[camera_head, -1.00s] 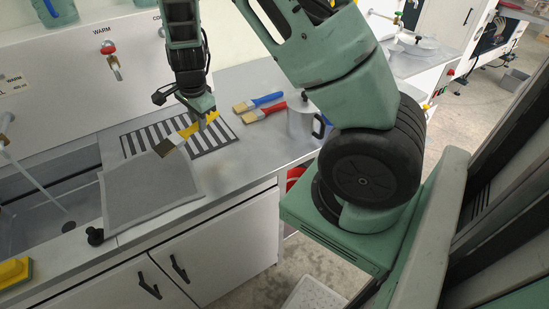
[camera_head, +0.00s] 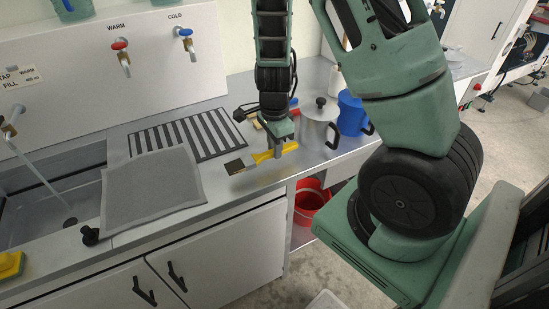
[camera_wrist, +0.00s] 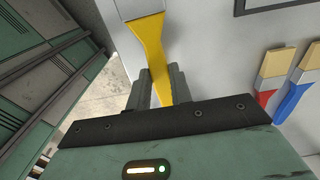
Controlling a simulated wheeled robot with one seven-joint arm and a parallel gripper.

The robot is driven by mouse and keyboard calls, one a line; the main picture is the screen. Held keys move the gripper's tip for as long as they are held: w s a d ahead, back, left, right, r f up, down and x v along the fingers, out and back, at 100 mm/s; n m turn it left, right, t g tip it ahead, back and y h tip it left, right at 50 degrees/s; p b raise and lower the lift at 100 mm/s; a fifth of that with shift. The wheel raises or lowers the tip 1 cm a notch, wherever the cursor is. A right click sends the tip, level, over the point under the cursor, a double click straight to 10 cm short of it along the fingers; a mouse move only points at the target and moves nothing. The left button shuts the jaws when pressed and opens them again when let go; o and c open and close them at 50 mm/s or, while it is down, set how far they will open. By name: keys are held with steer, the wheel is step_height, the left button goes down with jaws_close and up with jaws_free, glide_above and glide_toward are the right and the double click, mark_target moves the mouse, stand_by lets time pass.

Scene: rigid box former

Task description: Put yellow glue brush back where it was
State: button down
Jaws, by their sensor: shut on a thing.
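The yellow glue brush (camera_head: 262,156) has a yellow handle and a grey-brown bristle head that points left in the head view. My gripper (camera_head: 284,147) is shut on its handle and holds it over the front part of the metal counter, right of the striped mat. In the wrist view the yellow brush (camera_wrist: 152,48) runs up from between the fingers of my gripper (camera_wrist: 157,88), with its head cut off by the top edge. A red-handled brush (camera_wrist: 272,75) and a blue-handled brush (camera_wrist: 299,88) lie side by side at the right there. In the head view my arm mostly hides them.
A metal pot (camera_head: 319,130) and a blue jug (camera_head: 352,116) stand right of my gripper. A grey cloth (camera_head: 150,190) lies at the left beside the sink (camera_head: 50,205). A red bucket (camera_head: 308,203) is below the counter.

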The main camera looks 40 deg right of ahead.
steer(key=shift+f+b, duration=0.3)
steer(key=shift+f, duration=1.45)
steer(key=shift+f, duration=0.2)
steer(key=c, duration=1.3)
jaws_free()
steer(key=shift+o, duration=0.2)
